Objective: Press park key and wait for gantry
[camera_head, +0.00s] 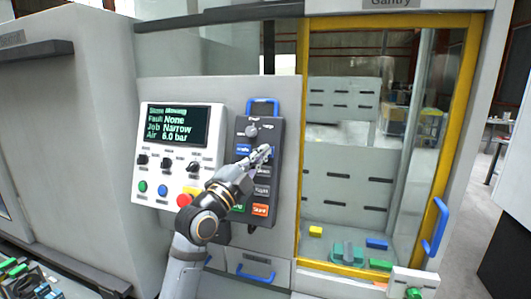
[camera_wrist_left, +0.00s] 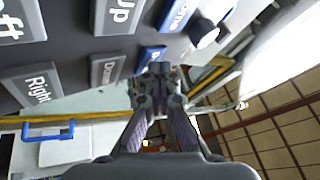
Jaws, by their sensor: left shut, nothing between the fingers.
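A dark grey key pendant (camera_head: 262,192) hangs on the machine's front, right of the white control panel. My left gripper (camera_head: 264,153) is shut and empty, its tips at the pendant's upper right keys. In the left wrist view the shut fingertips (camera_wrist_left: 160,70) are at or just off a blue key (camera_wrist_left: 149,58); contact and its label cannot be made out. Grey keys marked Up (camera_wrist_left: 120,14), Down (camera_wrist_left: 106,69) and Right (camera_wrist_left: 38,90) show beside it. The display (camera_head: 173,126) appears to read State Moving, Fault None, Job Narrow, Air 6.0 bar. My right gripper is out of view.
Right of the pendant is a yellow-framed gantry window (camera_head: 456,130) with a blue handle (camera_head: 435,226). Behind it lie yellow (camera_head: 315,231), blue (camera_head: 377,244) and green (camera_head: 380,264) blocks. A red button (camera_head: 184,200) sits close beside my left arm.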

